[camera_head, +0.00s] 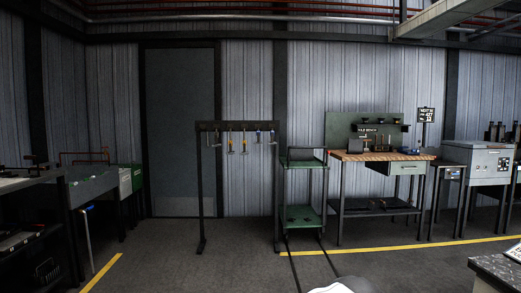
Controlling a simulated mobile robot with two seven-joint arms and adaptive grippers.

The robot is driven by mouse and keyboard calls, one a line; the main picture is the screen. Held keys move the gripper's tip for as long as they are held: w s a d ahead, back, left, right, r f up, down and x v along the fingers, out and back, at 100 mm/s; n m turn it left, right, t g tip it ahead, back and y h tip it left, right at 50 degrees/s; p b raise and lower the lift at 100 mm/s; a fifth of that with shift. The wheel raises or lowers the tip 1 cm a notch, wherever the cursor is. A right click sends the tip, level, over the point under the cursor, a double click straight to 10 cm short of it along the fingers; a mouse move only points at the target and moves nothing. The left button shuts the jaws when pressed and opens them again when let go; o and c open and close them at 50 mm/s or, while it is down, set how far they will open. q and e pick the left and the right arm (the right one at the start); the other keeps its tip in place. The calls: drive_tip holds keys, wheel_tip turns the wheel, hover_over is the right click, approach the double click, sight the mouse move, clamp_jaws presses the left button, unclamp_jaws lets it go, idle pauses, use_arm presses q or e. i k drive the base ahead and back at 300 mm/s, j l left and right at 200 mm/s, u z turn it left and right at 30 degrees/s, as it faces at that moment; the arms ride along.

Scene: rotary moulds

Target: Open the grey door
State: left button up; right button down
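The grey door (180,120) is in the back wall, left of the middle of the head view, inside a dark frame. It looks shut, with a lighter plate (178,207) across its bottom. I cannot make out a handle. A rack stands in front of its right part, and the rack's left post hides a narrow strip of the door. Neither of my grippers shows in this view.
The dark rack (236,126) carries several hanging tools. Right of it are a green cart (305,154), a wooden-topped workbench (383,156) and a grey machine (479,160). Benches and a green box (125,181) line the left. Open floor (160,245) lies before the door.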

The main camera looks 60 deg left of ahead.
sight(180, 82)
drive_tip(key=u, duration=2.45)
drive_tip(key=i+l, duration=0.1)
drive_tip(key=i, duration=1)
drive_tip(key=i+l, duration=0.1)
drive_tip(key=i, duration=1)
drive_tip(key=i+l, duration=0.1)
drive_tip(key=i, duration=0.95)
drive_tip(key=i+j+u, duration=0.2)
drive_tip(key=i+u, duration=0.2)
drive_tip(key=i, duration=0.75)
drive_tip(key=i+l+u, duration=0.1)
drive_tip(key=i+u, duration=0.35)
drive_tip(key=i, duration=0.65)
drive_tip(key=i+l+z, duration=0.15)
drive_tip(key=i+z, duration=0.15)
drive_tip(key=i, duration=0.25)
drive_tip(key=i+z, duration=0.25)
drive_tip(key=i, duration=0.3)
drive_tip(key=i+j+z, duration=0.15)
drive_tip(key=i+z, duration=0.15)
drive_tip(key=i, duration=0.25)
drive_tip(key=i+j+z, duration=0.3)
drive_tip(key=i, duration=0.25)
